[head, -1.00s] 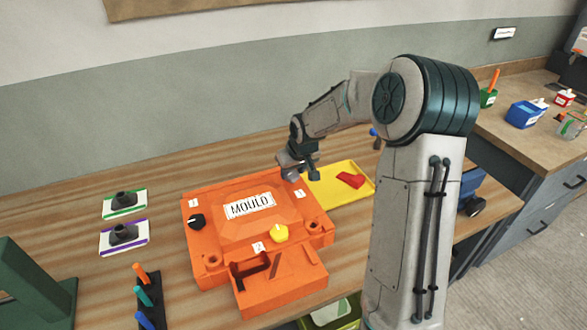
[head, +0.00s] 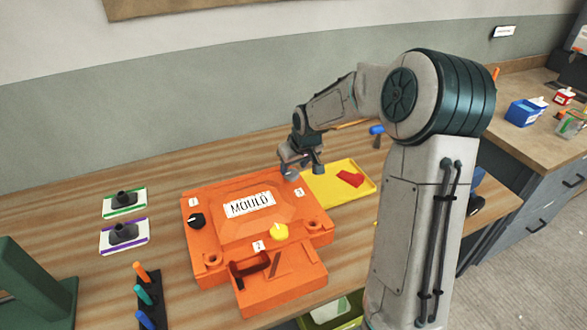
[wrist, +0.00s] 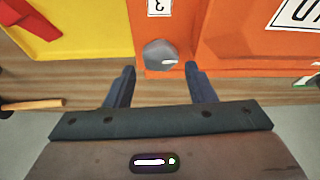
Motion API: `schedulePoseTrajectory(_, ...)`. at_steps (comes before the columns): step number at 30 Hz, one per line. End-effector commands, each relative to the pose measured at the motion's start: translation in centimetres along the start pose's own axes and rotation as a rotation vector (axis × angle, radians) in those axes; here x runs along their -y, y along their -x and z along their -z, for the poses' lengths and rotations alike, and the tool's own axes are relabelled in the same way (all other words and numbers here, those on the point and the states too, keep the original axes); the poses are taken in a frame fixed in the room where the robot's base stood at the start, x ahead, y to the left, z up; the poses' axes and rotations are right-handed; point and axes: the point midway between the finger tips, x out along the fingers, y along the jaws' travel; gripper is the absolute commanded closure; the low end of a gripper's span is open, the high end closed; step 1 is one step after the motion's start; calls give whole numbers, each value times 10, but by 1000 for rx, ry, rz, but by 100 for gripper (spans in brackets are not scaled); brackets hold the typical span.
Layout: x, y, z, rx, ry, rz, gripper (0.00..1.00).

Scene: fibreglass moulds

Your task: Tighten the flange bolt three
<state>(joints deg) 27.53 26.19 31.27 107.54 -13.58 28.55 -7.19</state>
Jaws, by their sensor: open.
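The orange mould (head: 225,262) lies on the wooden bench, with numbered tags at its bolts. Flange bolt three is a grey knob (wrist: 160,55) with a white mark pointing right in the wrist view, beside the "3" tag (wrist: 160,6). In the head view the bolt (head: 290,174) sits at the mould's far right corner, partly under my gripper (head: 302,163). In the wrist view my gripper (wrist: 159,72) is open, its fingers left and right of the bolt and slightly short of it. I see no clear contact. The black bolt (head: 196,220) and yellow bolt (head: 280,232) are at tags 1 and 2.
A yellow tray (head: 325,195) with a red piece (head: 351,179) lies close right of the bolt. A handled tool (wrist: 32,105) lies near the left finger in the wrist view.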

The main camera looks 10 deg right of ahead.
Motion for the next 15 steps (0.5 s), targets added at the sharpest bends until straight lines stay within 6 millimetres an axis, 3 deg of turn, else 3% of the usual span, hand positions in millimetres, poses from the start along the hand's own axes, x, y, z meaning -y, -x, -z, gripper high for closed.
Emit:
schedulePoseTrajectory(9,-2,70,0,-4,-1,-5,50)
schedulePoseTrajectory(15,-1,100,0,-1,1,-3,50)
